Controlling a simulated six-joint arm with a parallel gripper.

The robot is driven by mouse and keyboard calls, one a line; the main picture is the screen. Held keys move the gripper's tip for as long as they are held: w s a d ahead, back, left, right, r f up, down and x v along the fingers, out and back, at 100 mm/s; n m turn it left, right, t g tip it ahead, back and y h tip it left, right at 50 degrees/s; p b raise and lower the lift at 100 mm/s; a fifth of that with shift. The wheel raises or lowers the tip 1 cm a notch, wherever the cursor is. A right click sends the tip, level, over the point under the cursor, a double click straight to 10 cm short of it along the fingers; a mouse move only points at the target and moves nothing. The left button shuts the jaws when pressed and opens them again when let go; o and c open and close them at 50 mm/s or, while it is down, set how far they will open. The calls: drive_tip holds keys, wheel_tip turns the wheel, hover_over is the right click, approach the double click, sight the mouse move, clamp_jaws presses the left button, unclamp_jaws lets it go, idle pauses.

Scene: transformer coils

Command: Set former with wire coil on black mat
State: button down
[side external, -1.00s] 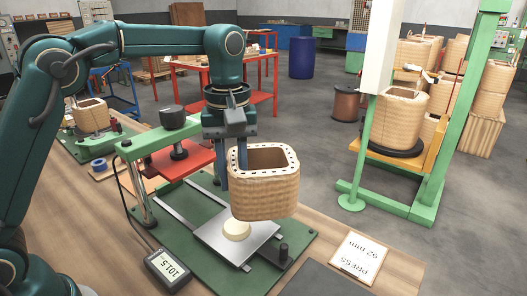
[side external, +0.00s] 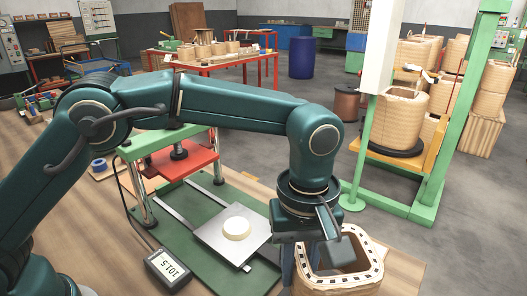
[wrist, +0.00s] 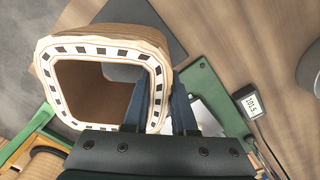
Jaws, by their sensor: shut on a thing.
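The former with wire coil (side external: 376,268), a tan square tube with a pale rim bearing dark slots, hangs upright from my gripper (side external: 301,264) at the lower right of the side view. In the wrist view my gripper (wrist: 166,98) is shut on one wall of the former (wrist: 150,40), one finger inside the opening and one outside. The dark mat (wrist: 172,28) shows in the wrist view beyond the coil, partly hidden by it. In the side view the coil and arm hide the mat. I cannot tell how high the coil is above the table.
A green press base with a steel plate and cream disc (side external: 236,228) stands left of the coil. Its red platen (side external: 185,160) is raised behind. A gauge reading 101.5 (side external: 168,265) lies in front. A green frame with another coil (side external: 398,120) stands at back right.

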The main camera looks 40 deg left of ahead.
drive_tip(key=shift+d+f, duration=0.3)
drive_tip(key=shift+f, duration=1.85)
drive_tip(key=shift+f, duration=0.1)
drive_tip(key=c, duration=0.7)
unclamp_jaws()
drive_tip(key=shift+f, duration=0.1)
